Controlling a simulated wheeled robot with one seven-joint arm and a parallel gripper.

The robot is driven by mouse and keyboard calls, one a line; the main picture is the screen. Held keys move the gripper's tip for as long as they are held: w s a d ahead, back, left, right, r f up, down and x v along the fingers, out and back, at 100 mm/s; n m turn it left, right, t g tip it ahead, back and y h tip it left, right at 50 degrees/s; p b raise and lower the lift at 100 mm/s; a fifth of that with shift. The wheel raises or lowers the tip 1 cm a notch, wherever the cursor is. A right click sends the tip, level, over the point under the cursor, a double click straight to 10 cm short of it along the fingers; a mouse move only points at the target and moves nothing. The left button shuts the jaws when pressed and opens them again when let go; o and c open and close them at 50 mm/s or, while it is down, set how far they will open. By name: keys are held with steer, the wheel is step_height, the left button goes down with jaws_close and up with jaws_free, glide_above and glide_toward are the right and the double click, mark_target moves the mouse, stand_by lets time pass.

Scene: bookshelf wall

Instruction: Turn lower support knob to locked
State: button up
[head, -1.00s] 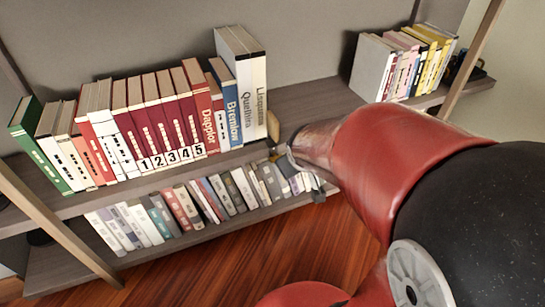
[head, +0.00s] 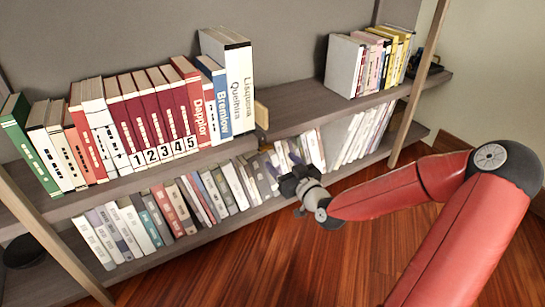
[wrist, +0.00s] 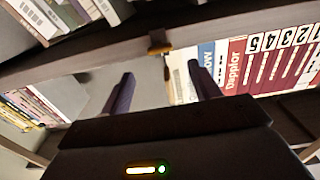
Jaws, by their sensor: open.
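A small brown knob-like fitting (wrist: 158,45) sits on the front edge of the upper shelf in the wrist view. It also shows in the head view (head: 262,134), below a tan wooden block (head: 262,114). Whether it is locked is too small to tell. My gripper (head: 281,164) is open and empty in front of the lower row of books, below and slightly right of the fitting. In the wrist view, which looks upside down, my two fingers (wrist: 161,84) are spread, with the fitting above and between their tips, apart from them.
Tall books with numbered maroon volumes (head: 155,120) stand on the upper shelf at left. More books (head: 370,65) stand at its right end. The lower shelf holds a long row of books (head: 175,208) close behind my gripper. The wooden floor (head: 290,265) in front is clear.

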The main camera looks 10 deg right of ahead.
mark_target(268, 148)
steer(key=x, duration=0.7)
steer(key=shift+f+b, duration=0.1)
steer(key=shift+b, duration=0.3)
steer(key=c, duration=1)
